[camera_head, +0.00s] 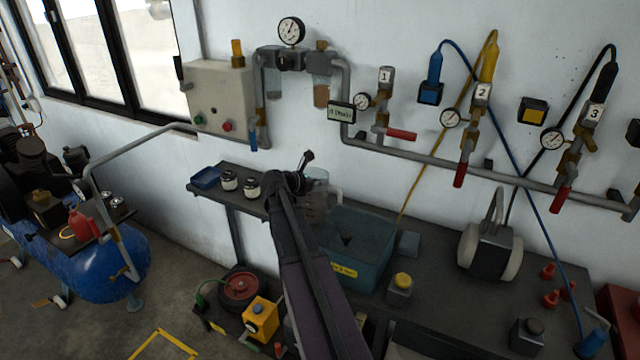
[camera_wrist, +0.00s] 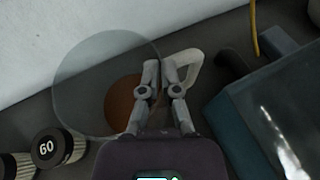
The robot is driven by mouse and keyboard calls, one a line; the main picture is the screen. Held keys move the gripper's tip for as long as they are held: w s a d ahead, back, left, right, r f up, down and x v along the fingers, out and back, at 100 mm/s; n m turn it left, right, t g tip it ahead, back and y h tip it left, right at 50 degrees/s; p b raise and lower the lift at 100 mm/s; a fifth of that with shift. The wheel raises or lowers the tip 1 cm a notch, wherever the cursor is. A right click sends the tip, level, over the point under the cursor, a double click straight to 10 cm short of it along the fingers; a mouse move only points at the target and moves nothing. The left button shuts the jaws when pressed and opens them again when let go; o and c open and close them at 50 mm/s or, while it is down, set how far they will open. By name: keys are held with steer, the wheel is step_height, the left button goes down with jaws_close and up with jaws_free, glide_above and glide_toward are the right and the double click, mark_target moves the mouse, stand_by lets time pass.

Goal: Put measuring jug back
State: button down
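The measuring jug is clear, with a pale handle. In the head view the jug (camera_head: 317,198) stands upright at the back of the bench by the wall, partly hidden by my arm. In the wrist view I look down on the jug (camera_wrist: 85,80), its round rim at the left and its handle at the right. A brown disc (camera_wrist: 128,98) shows through it. My gripper (camera_wrist: 160,72) has its fingers close together astride the jug's rim, beside the handle, and seems shut on it. In the head view my gripper (camera_head: 300,178) is at the jug's upper left.
A teal tub (camera_head: 357,228) stands right of the jug. Pipes and gauges line the wall above.

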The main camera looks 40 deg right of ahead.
steer(key=shift+f, duration=0.25)
steer(key=c, duration=0.7)
jaws_free()
steer(key=shift+r, duration=0.1)
